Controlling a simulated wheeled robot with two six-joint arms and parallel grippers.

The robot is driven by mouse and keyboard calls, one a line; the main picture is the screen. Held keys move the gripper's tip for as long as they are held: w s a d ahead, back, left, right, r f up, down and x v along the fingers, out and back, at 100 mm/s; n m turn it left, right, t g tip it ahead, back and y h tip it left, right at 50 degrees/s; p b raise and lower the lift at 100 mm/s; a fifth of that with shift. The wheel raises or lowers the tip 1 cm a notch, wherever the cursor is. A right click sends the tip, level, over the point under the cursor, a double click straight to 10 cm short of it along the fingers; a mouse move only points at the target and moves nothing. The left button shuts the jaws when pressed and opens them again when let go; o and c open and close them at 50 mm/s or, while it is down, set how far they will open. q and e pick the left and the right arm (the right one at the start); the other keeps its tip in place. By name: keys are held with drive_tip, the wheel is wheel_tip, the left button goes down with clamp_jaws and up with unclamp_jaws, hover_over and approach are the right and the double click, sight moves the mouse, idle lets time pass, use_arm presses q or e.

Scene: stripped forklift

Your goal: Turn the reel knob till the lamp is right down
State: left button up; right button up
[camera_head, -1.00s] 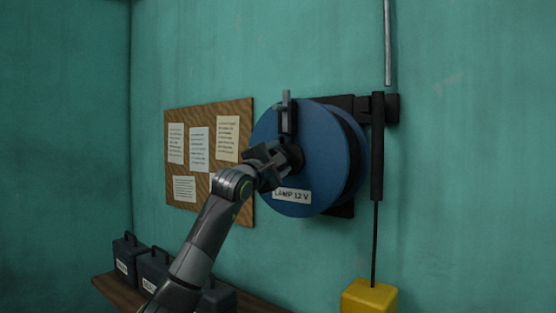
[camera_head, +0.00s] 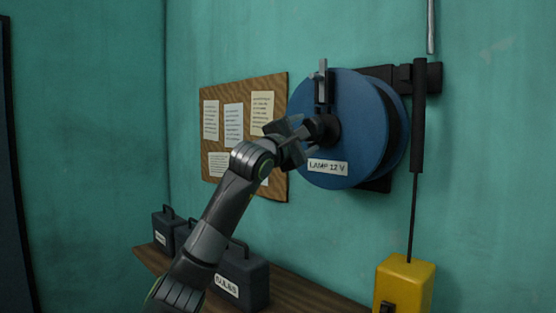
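The blue reel (camera_head: 347,98), with a "LAMP 12 V" label (camera_head: 327,166), is mounted on the teal wall. A dark round knob (camera_head: 323,128) sticks out at its middle. A dark and grey bracket (camera_head: 323,85) stands upright above the knob. My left gripper (camera_head: 305,139) is at the knob's left side, fingers apart and pointing at it. I cannot tell whether they touch it. A black tube (camera_head: 418,115) hangs right of the reel, and a thin cord runs down from it to a yellow box (camera_head: 407,280). I cannot tell which part is the lamp. My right gripper is out of view.
A corkboard (camera_head: 280,180) with several papers is on the wall behind my arm. Below, a wooden shelf (camera_head: 300,292) bears several dark cases, one of them a labelled case (camera_head: 245,275) close to my arm. A grey pipe (camera_head: 431,25) runs up the wall at right.

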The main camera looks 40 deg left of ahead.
use_arm(q)
drive_tip(key=b+v, duration=0.5)
drive_tip(key=v, duration=0.6)
drive_tip(key=shift+s, duration=0.4)
drive_tip(key=shift+f, duration=0.1)
